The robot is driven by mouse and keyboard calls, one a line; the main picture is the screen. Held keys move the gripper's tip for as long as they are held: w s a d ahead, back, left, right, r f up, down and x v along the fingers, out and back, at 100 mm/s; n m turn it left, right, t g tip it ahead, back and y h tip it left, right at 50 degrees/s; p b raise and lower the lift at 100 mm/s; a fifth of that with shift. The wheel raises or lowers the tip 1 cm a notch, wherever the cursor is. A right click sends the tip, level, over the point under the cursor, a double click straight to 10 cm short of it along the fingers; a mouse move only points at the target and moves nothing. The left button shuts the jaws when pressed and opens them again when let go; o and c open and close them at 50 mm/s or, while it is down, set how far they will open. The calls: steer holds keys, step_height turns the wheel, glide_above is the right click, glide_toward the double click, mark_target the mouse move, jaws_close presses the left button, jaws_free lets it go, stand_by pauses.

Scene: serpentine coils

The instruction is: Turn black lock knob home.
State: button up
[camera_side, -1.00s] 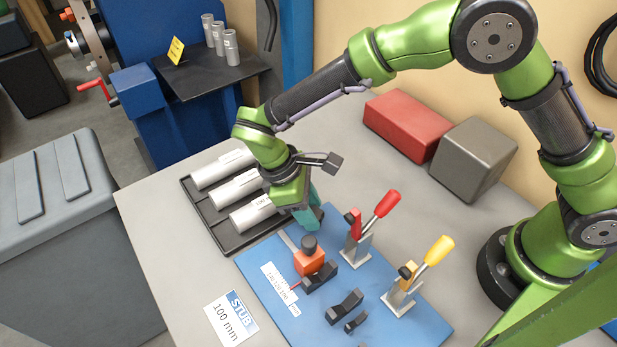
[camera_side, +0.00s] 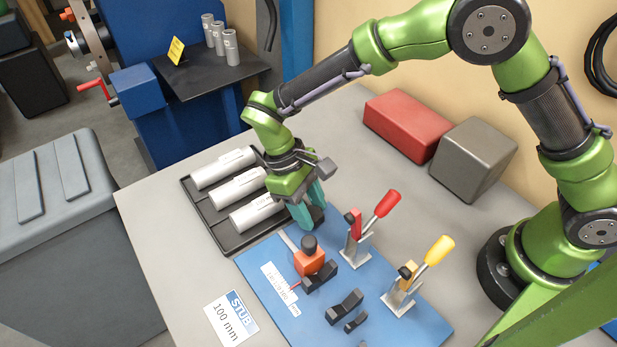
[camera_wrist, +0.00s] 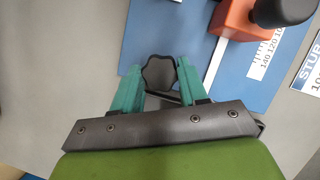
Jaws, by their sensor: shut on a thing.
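The black lock knob (camera_wrist: 160,72), dark and lobed, shows between my teal fingertips in the wrist view. My gripper (camera_wrist: 160,78) is shut on it, one finger on each side. In the side view my gripper (camera_side: 307,220) is low at the far edge of the blue base plate (camera_side: 262,262), and the fingers hide most of the knob. The orange stop block (camera_side: 309,262) with its round black top (camera_side: 309,243) stands nearer the camera, apart from my fingers. A scale label (camera_side: 279,283) lies beside it. The knob's turn angle cannot be read.
A red-handled clamp (camera_side: 357,240) stands close right of my gripper, and a yellow-handled clamp (camera_side: 400,297) farther right. Black V-shaped rests (camera_side: 344,307) are on the plate. A dark tray (camera_side: 226,236) of several pale cylinders lies left. A STUB 100 mm card (camera_side: 231,318) lies in front.

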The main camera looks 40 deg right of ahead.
steer(key=shift+r+m+y, duration=0.15)
steer(key=shift+m+y, duration=0.15)
steer(key=shift+m, duration=0.3)
steer(key=o, duration=1.1)
steer(key=v, duration=1.6)
steer(key=shift+w+a+r, duration=0.1)
steer(key=shift+w+r, duration=0.1)
steer(key=shift+r, duration=0.15)
